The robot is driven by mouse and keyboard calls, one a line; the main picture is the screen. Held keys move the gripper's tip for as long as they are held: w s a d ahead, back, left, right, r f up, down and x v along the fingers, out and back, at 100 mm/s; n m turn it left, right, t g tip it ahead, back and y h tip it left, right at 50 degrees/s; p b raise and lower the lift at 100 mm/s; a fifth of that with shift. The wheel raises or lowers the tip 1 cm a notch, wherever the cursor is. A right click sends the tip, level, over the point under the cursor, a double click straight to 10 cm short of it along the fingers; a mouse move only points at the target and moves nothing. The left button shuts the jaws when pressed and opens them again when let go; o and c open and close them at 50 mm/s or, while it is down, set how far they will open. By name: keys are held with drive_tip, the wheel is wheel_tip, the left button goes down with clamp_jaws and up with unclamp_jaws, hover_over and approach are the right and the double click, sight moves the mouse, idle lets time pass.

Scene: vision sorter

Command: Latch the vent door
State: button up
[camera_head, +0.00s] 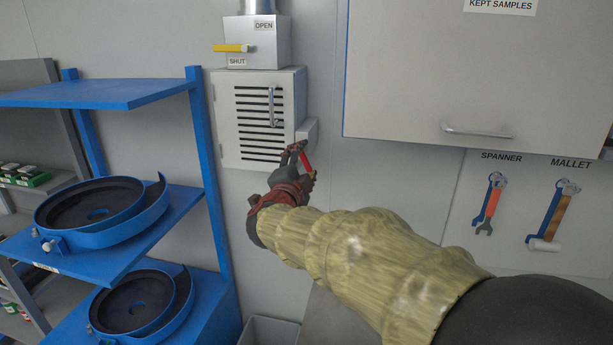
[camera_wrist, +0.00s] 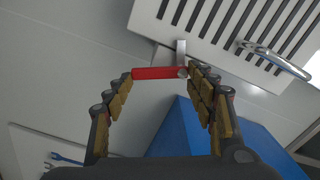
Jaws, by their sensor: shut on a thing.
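The vent door (camera_head: 255,135) is a pale slatted panel on a wall box, with a vertical metal handle (camera_head: 271,108). It looks flush with its box. A red latch lever (camera_head: 307,162) is at the door's lower right; it also shows in the wrist view (camera_wrist: 155,73), beside a small grey catch piece (camera_wrist: 181,50). My gripper (camera_head: 299,160) is at this lever. In the wrist view its padded fingers (camera_wrist: 162,78) are at either end of the lever, holding it lengthwise between them. Whether the catch is engaged I cannot tell.
Above the vent is a duct box with a yellow lever (camera_head: 231,48) beside the SHUT label. A blue rack (camera_head: 100,93) with round feeder bowls stands left. A cabinet (camera_head: 470,75) hangs right, above a spanner (camera_head: 490,203) and a mallet (camera_head: 553,217). A grey bin (camera_head: 268,331) is below.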

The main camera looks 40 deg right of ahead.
drive_tip(key=m+b, duration=0.2)
drive_tip(key=f+m+b, duration=0.1)
drive_tip(key=shift+w+a, duration=0.25)
drive_tip(key=shift+w+a+m+b, duration=0.1)
drive_tip(key=shift+w+m+b, duration=0.05)
drive_tip(key=shift+m+b, duration=0.75)
drive_tip(key=shift+r, duration=0.15)
drive_tip(key=o, duration=1.2)
drive_tip(key=shift+c, duration=0.2)
drive_tip(key=shift+a, duration=0.1)
drive_tip(key=v, duration=1.2)
